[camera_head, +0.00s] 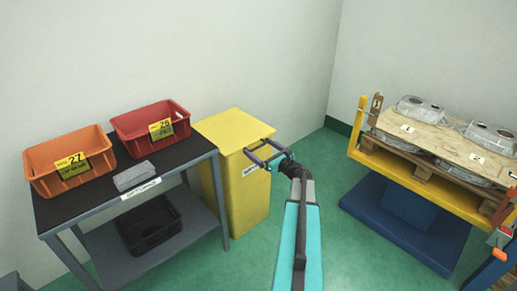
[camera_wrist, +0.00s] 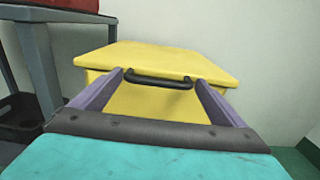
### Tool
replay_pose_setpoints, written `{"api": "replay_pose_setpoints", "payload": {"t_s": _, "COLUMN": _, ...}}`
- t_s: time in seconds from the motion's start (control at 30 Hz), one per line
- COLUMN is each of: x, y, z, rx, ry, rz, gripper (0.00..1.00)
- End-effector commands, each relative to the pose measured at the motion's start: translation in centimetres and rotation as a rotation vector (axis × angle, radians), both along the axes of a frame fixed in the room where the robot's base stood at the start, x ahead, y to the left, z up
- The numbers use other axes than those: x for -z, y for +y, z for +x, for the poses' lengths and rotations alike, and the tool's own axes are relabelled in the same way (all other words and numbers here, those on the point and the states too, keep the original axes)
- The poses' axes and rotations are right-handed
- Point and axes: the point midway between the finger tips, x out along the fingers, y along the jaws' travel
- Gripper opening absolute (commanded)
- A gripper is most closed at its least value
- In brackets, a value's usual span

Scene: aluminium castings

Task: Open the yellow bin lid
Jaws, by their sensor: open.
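The yellow bin (camera_head: 247,195) stands on the floor between the grey table and the pallet lift. Its yellow lid (camera_head: 232,130) lies flat and closed on top; the lid also shows in the wrist view (camera_wrist: 150,58). A dark handle (camera_wrist: 158,82) sits at the lid's front edge. My gripper (camera_head: 260,152) is open in front of the bin, pointing at that edge. In the wrist view my two fingers (camera_wrist: 158,90) stand apart, and the handle appears between their tips. I cannot tell whether the fingers touch the handle.
A grey table (camera_head: 88,203) to the left holds an orange crate (camera_head: 65,180), a red crate (camera_head: 135,132) and a grey block (camera_head: 134,176). A black crate (camera_head: 150,235) is on its lower shelf. A yellow-and-blue lift (camera_head: 400,220) with castings on a pallet stands right. Green floor is clear between.

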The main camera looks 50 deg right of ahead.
Motion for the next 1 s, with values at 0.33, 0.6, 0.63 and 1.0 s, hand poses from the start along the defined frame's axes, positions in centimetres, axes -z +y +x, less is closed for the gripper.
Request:
{"api": "replay_pose_setpoints", "payload": {"t_s": 0.33, "x": -0.01, "y": -0.07, "z": 1.17, "rx": 0.000, "ry": 0.000, "rz": 0.001, "gripper": 0.94}}
{"api": "replay_pose_setpoints", "payload": {"t_s": 0.6, "x": 0.00, "y": -0.07, "z": 1.15, "rx": 0.000, "ry": 0.000, "rz": 0.000, "gripper": 0.75}}
{"api": "replay_pose_setpoints", "payload": {"t_s": 0.63, "x": 0.00, "y": -0.08, "z": 1.14, "rx": 0.001, "ry": 0.000, "rz": 0.000, "gripper": 0.70}}
{"api": "replay_pose_setpoints", "payload": {"t_s": 1.0, "x": -0.19, "y": -0.29, "z": 1.01, "rx": 0.005, "ry": 0.003, "rz": 0.000, "gripper": 0.47}}
